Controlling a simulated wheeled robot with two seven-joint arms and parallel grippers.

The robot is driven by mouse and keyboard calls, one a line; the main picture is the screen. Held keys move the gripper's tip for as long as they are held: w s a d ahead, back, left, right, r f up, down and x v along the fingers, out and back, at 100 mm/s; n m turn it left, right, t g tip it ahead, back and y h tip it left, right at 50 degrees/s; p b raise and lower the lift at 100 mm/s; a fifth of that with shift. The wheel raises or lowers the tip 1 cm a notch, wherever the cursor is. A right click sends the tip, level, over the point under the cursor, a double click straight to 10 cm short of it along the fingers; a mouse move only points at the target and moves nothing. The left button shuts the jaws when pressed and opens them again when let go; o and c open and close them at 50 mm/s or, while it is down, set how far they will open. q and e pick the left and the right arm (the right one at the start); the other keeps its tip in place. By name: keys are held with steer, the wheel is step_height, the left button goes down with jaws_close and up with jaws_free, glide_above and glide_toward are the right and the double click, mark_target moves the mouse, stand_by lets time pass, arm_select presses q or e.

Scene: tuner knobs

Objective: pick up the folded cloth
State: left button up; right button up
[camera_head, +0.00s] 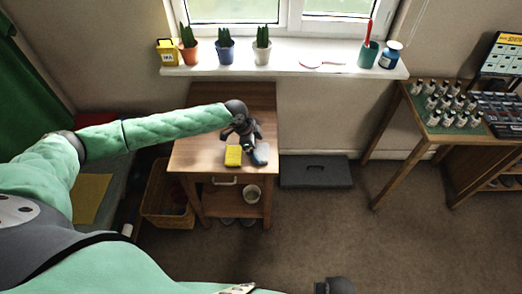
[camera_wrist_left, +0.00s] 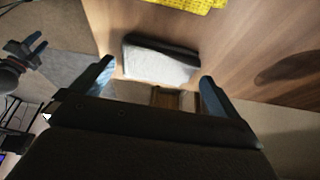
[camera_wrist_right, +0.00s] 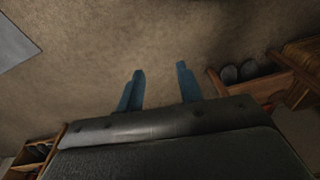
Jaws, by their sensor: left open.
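A yellow, square, textured piece that looks like the folded cloth (camera_head: 233,156) lies on the wooden side table (camera_head: 205,110), near its front edge. Only its edge shows at the top of the left wrist view (camera_wrist_left: 190,4). A pale block with a dark back (camera_wrist_left: 160,62) lies beside it on the table, at the front edge. My left gripper (camera_head: 250,133) is open above the table, close to both. In the left wrist view its blue fingertips stand either side of the pale block, with no grip on it visible. My right gripper (camera_wrist_right: 161,78) is open and empty over the carpet.
Potted plants line the windowsill (camera_head: 290,60) above.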

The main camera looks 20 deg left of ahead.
arm_select(q)
steer(key=shift+x, duration=0.8)
steer(key=c, duration=0.7)
arm_select(e)
steer(key=shift+s+d+f, duration=0.1)
steer(key=shift+s+f, duration=0.05)
steer(key=shift+f, duration=0.35)
steer(key=shift+s+f, duration=0.15)
steer(key=shift+f, duration=0.35)
arm_select(q)
steer(key=shift+r, duration=0.4)
step_height(320, 180, up, 3)
steer(key=shift+r+b, duration=0.2)
steer(key=shift+b, duration=0.7)
steer(key=shift+s+d+r+b, duration=0.1)
steer(key=shift+d+r+b, duration=0.4)
steer(key=shift+d+r, duration=1.05)
steer(key=shift+d+r+b, duration=0.5)
steer(key=shift+d+r, duration=0.25)
steer(key=shift+d, duration=1.55)
steer(key=shift+s+d+r+b, duration=0.1)
steer(key=shift+d+r+b, duration=0.4)
steer(key=shift+d+r, duration=1.05)
arm_select(e)
step_height(320, 180, up, 20)
steer(key=w+a, duration=0.1)
steer(key=shift+r, duration=0.2)
